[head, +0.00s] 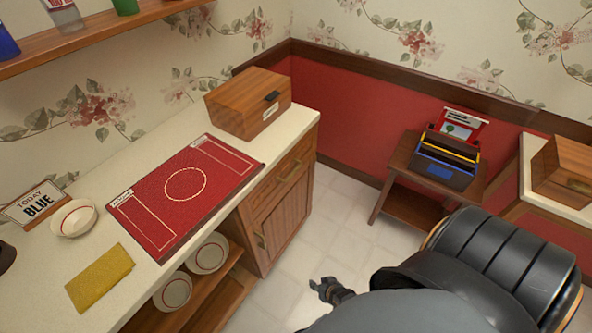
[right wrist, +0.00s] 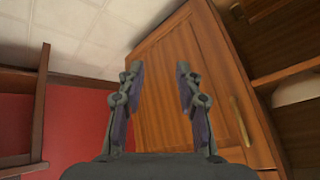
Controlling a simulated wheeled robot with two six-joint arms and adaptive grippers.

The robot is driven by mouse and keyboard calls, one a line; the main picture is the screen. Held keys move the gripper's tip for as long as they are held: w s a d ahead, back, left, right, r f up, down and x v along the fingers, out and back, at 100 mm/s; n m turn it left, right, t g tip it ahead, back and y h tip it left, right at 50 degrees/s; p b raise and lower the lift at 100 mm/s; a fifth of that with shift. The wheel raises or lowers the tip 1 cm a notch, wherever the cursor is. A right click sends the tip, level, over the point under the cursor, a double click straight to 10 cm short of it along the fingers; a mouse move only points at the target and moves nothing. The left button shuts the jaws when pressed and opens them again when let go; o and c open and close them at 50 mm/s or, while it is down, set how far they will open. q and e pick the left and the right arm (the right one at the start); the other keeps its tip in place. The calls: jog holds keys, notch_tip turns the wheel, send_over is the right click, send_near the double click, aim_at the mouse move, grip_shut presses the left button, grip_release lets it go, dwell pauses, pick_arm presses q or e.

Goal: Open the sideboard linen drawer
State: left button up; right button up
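The sideboard (head: 120,240) runs along the left wall with a pale top. Its narrow wooden drawer (head: 283,184) sits under the top at the right end and looks shut, with a bar handle (head: 291,170) on its front. A cabinet door with a brass handle (head: 261,241) is below it and is closed. My right gripper (head: 325,289) is low over the floor, in front of the sideboard and apart from the drawer. In the right wrist view its two fingers (right wrist: 159,75) are spread with nothing between them, and a wooden door panel (right wrist: 178,60) fills the background. My left gripper is not in view.
On the sideboard top are a wooden box (head: 235,108), a red mat (head: 160,190), a bowl (head: 75,218), a yellow cloth (head: 100,277) and a sign (head: 36,203). Plates (head: 208,253) stand on an open shelf below. A side table (head: 410,160) is across the clear floor.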

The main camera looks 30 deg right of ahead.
jog(key=w+r+m+t+b, duration=0.4)
jog(key=w, duration=0.7)
jog(key=m+t+h+b, duration=0.6)
jog(key=m+t+h, duration=0.1)
jog(key=m, duration=0.8)
send_near(293, 174)
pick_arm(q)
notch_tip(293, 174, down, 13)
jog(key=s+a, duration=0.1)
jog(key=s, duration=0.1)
pick_arm(e)
jog(key=x, duration=1)
jog(key=shift+w+d+f, duration=0.25)
jog(key=shift+d, duration=0.05)
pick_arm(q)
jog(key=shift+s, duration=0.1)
pick_arm(e)
grip_shut()
